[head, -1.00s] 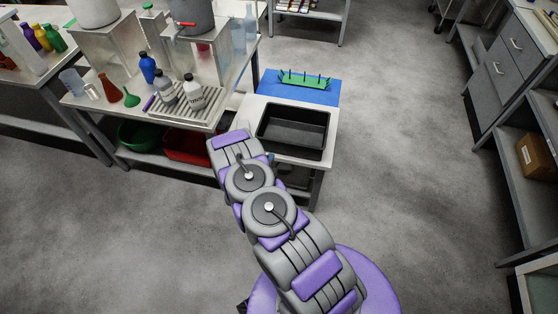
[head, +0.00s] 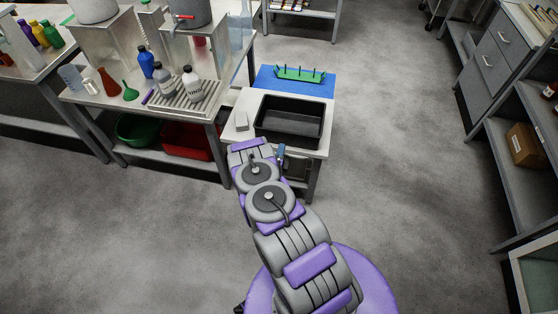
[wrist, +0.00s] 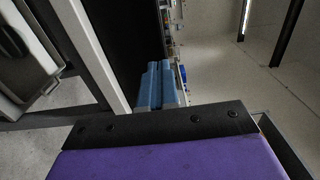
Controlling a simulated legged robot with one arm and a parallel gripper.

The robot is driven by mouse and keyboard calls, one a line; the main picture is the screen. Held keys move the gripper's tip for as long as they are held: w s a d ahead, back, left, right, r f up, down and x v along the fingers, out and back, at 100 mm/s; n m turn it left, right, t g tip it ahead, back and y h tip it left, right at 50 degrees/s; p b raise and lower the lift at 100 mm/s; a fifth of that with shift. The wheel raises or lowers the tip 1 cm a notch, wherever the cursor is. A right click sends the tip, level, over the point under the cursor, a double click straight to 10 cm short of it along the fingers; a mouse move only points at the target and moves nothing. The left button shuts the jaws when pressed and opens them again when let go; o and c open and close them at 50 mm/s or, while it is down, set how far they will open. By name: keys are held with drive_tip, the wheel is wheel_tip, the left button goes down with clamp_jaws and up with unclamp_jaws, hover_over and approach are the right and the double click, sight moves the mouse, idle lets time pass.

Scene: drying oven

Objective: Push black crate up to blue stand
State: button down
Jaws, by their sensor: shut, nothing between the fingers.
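The black crate (head: 289,138) is an open, empty rectangular tray on the white tabletop in the head view. Just behind it is a flat blue area (head: 262,83), the only blue stand-like thing there, with a green pegged rack (head: 300,74) on it. A narrow white strip shows between crate and blue area. My gripper (head: 281,152) is at the table's front edge, just before the crate's near side; I cannot tell whether it touches. In the wrist view the blue-grey fingers (wrist: 160,86) are together with nothing between them. A dark surface lies beside them.
A small light block (head: 241,120) sits left of the crate. The left bench holds a ribbed tray (head: 186,107) with bottles. Green (head: 138,129) and red (head: 188,143) bins lie below it. Open floor lies to the right.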

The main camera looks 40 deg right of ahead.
sight(286, 133)
drive_tip(key=x, duration=0.2)
drive_tip(key=b+x, duration=0.1)
drive_tip(key=x, duration=0.3)
drive_tip(key=shift+s+d+f, duration=0.25)
drive_tip(key=shift+d+f, duration=0.05)
drive_tip(key=shift+d, duration=0.05)
drive_tip(key=shift+w+d, duration=0.15)
drive_tip(key=shift+w+a+r, duration=0.15)
drive_tip(key=shift+a+r, duration=0.1)
